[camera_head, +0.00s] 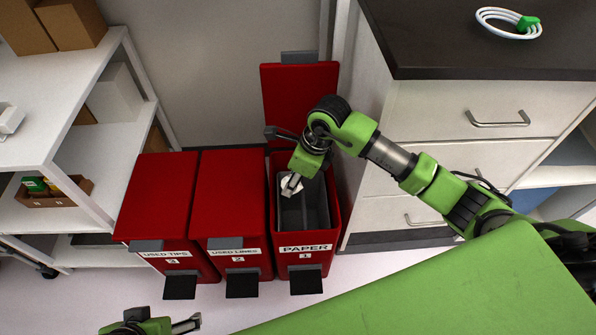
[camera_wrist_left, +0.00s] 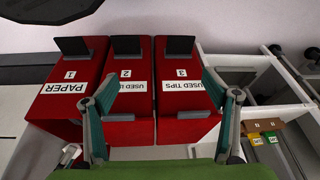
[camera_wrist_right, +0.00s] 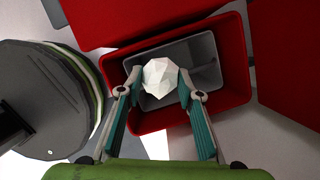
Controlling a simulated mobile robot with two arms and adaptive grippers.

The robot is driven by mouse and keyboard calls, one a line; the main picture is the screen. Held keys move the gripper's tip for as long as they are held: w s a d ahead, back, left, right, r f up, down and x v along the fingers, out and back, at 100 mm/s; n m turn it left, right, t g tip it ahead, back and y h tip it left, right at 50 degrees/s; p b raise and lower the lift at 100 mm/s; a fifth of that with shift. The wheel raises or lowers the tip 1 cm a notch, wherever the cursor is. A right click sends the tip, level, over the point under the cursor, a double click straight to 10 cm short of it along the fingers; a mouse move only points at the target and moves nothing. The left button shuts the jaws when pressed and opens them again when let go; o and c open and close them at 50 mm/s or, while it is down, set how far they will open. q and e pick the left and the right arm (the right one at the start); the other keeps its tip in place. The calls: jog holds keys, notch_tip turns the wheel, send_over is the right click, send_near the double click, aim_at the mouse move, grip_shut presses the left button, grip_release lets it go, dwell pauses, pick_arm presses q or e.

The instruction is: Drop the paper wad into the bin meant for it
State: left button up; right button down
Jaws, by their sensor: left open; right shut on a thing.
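The white paper wad (camera_wrist_right: 160,77) is between the fingertips of my right gripper (camera_wrist_right: 158,88), which is shut on it. In the head view the wad (camera_head: 288,184) is partly hidden by the gripper (camera_head: 292,186). It is over the open red bin labelled PAPER 1 (camera_head: 306,266). The bin's lid (camera_head: 299,100) stands up behind it, and its grey inner liner (camera_wrist_right: 205,64) shows below the wad. My left gripper (camera_head: 160,325) is open and empty at the bottom of the head view, in front of the bins; its fingers (camera_wrist_left: 163,92) show apart.
A white drawer cabinet (camera_head: 440,110) with a dark top is close on the right. White shelves (camera_head: 60,110) stand on the left.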

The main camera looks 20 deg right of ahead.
jog(key=shift+f, duration=0.4)
pick_arm(q)
jog(key=shift+w+d+f, duration=0.15)
jog(key=shift+w+d, duration=0.1)
jog(key=shift+w, duration=0.15)
pick_arm(e)
jog(key=shift+r, duration=0.1)
pick_arm(q)
jog(key=shift+w, duration=0.1)
pick_arm(e)
jog(key=shift+w+a, duration=0.1)
jog(key=shift+a, duration=0.05)
jog(key=shift+w+a, duration=0.1)
pick_arm(q)
jog(key=shift+w+d+t, duration=0.15)
jog(key=shift+w+t, duration=0.25)
jog(key=shift+w, duration=0.1)
pick_arm(e)
jog(key=shift+w+a, duration=0.1)
jog(key=shift+a, duration=0.05)
jog(key=c, duration=1.4)
grip_release()
pick_arm(q)
jog(key=shift+w+d, duration=0.1)
pick_arm(e)
jog(key=shift+o, duration=0.2)
